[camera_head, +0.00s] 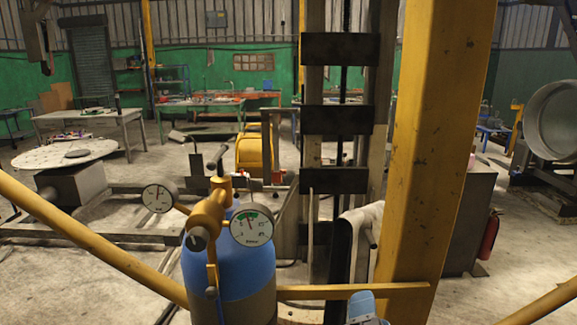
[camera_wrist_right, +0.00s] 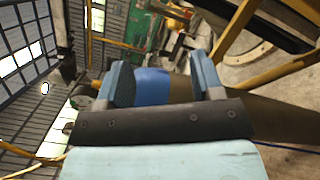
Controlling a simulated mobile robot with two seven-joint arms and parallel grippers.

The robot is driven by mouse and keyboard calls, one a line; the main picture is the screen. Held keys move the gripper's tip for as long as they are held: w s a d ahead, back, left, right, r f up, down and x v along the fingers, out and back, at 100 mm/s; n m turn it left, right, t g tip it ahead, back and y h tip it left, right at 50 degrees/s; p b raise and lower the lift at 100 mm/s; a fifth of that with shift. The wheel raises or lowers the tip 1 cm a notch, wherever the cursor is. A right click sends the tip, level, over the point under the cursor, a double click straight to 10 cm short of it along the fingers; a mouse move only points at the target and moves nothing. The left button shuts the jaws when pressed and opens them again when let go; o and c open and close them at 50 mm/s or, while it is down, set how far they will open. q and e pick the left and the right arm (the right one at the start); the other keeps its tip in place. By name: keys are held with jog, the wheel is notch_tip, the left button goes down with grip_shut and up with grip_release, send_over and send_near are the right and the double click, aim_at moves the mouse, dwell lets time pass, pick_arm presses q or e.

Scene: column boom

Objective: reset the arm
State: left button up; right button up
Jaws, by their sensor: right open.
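My right gripper (camera_head: 362,306) shows only in part at the bottom edge of the head view, a pale blue piece right of the gas cylinder (camera_head: 232,262). In the right wrist view my right gripper (camera_wrist_right: 163,75) has its two blue fingers apart, with nothing held between them. The blue top of the cylinder (camera_wrist_right: 153,87) shows beyond the gap between the fingers; I cannot tell the distance. My left gripper is in neither view.
The cylinder carries a brass regulator (camera_head: 207,215) with two gauges (camera_head: 251,226). A thick yellow post (camera_head: 430,130) stands right of it, with a yellow rail (camera_head: 350,291) low down. A dark column (camera_head: 340,120) stands behind. Workbenches (camera_head: 95,118) are far back.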

jog(key=d+f+n+h, duration=0.1)
jog(key=d+f+n, duration=0.1)
jog(key=d+f, duration=0.35)
jog(key=d+f+m+g+y, duration=0.4)
jog(key=f+g, duration=0.1)
jog(key=f, duration=1)
jog(key=s+d+f+m+g+y, duration=0.1)
jog(key=s+d+f+m+g, duration=0.1)
jog(key=s+d+f+m, duration=0.6)
jog(key=s+d+f+m+g+y, duration=0.1)
jog(key=s+d+f+m+y, duration=0.15)
jog(key=s+f, duration=0.55)
jog(key=w+a+m+t, duration=0.1)
jog(key=a+m, duration=0.5)
jog(key=a, duration=0.6)
jog(key=shift+w+a+f, duration=0.3)
jog(key=shift+a+f, duration=0.05)
jog(key=shift+f, duration=0.05)
